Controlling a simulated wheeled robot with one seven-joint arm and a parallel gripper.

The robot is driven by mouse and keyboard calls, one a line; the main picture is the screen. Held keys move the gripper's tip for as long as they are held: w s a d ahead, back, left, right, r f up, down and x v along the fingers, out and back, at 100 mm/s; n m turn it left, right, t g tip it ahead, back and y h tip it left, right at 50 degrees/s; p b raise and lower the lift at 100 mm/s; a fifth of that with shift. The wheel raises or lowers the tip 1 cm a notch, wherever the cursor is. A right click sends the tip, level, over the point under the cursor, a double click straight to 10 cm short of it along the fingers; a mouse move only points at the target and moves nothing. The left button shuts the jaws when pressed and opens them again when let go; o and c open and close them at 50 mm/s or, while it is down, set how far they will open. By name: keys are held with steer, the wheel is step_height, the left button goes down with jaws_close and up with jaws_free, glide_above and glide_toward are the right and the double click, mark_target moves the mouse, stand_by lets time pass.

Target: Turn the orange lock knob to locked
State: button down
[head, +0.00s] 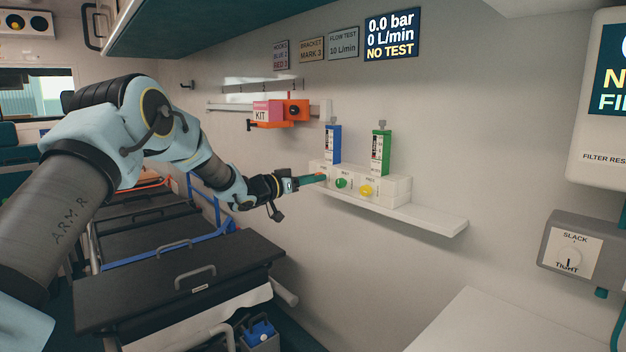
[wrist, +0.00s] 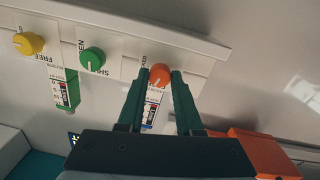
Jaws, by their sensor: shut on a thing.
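The orange lock knob (wrist: 159,75) is on the front of a white panel, between the green fingertips of my gripper (wrist: 160,80) in the wrist view. The fingers are shut on it, one on each side. A white pointer line shows on the knob; its label is partly hidden and I cannot read the setting. In the head view my gripper (head: 318,178) reaches the left end of the white block on the wall shelf, and the orange knob is mostly hidden there by the fingers.
A green knob (head: 341,183) and a yellow knob (head: 366,190) sit beside it on the same block (head: 398,188). A blue device (head: 333,146) and a green device (head: 381,152) stand above. An orange bracket with a pink kit (head: 267,111) hangs at upper left. The shelf's right end is clear.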

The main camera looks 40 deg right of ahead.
steer(key=shift+f+m+b, duration=0.15)
steer(key=shift+m+b, duration=0.25)
steer(key=shift+b, duration=0.15)
steer(key=shift+m+t+b, duration=0.3)
steer(key=shift+m+b, duration=5.7)
steer(key=shift+m, duration=0.3)
steer(key=c, duration=0.6)
jaws_free()
